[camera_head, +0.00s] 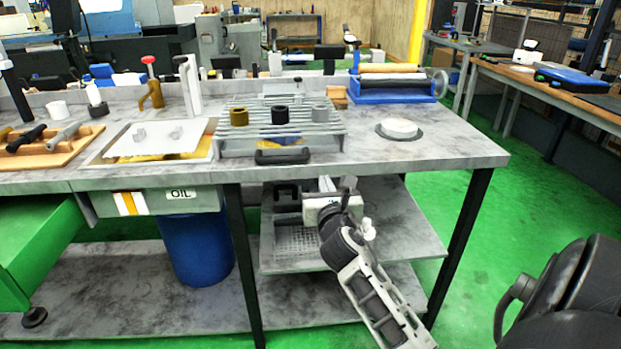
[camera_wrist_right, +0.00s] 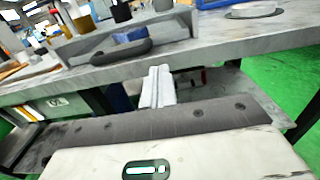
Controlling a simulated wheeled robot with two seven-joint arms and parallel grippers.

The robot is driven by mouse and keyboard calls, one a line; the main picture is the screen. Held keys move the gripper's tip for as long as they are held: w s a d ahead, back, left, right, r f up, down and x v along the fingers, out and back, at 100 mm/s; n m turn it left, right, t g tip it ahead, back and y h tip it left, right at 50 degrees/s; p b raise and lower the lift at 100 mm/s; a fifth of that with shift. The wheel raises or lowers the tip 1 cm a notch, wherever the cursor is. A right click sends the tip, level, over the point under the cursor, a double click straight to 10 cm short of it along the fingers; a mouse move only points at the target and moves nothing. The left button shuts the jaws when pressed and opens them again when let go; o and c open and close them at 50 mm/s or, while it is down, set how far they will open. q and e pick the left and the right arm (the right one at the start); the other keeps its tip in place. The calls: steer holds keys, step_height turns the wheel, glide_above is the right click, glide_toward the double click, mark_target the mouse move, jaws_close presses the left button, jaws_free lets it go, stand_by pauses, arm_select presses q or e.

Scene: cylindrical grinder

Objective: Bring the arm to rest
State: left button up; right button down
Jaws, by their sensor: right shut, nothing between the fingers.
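My right gripper (camera_head: 325,184) is in front of the workbench's front edge, just below the level of the bench top. Its arm reaches up to it from the lower right. In the right wrist view its two pale fingers (camera_wrist_right: 158,85) are together, with nothing between them, pointing toward the bench front. My left gripper is in neither view.
The grey workbench (camera_head: 455,152) holds a slotted rack (camera_head: 300,143) with three cylindrical parts, a white tray (camera_head: 113,150) and a round white disc (camera_head: 399,128). A lower shelf (camera_head: 395,230) lies behind my arm. Green floor (camera_head: 540,215) is open on the right.

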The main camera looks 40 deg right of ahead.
steer(key=shift+s+a, duration=0.1)
steer(key=s+a+f+m+g+y, duration=0.1)
steer(key=s+a+f+m+y, duration=0.25)
steer(key=a+f+m, duration=0.35)
steer(key=s+a+f+m+y, duration=0.35)
steer(key=a+f+m, duration=0.2)
steer(key=a, duration=0.35)
steer(key=s+a+f+m+g+y, duration=0.1)
steer(key=s+a+f+m+y, duration=0.1)
steer(key=s+a+m, duration=0.4)
steer(key=s+a+f+m+g+y, duration=0.2)
steer(key=s+a+f+m+y, duration=0.1)
steer(key=s+a+m, duration=0.3)
steer(key=shift+a+f+m+y, duration=0.3)
steer(key=shift+a+m+y, duration=0.6)
steer(key=shift+a+m, duration=0.3)
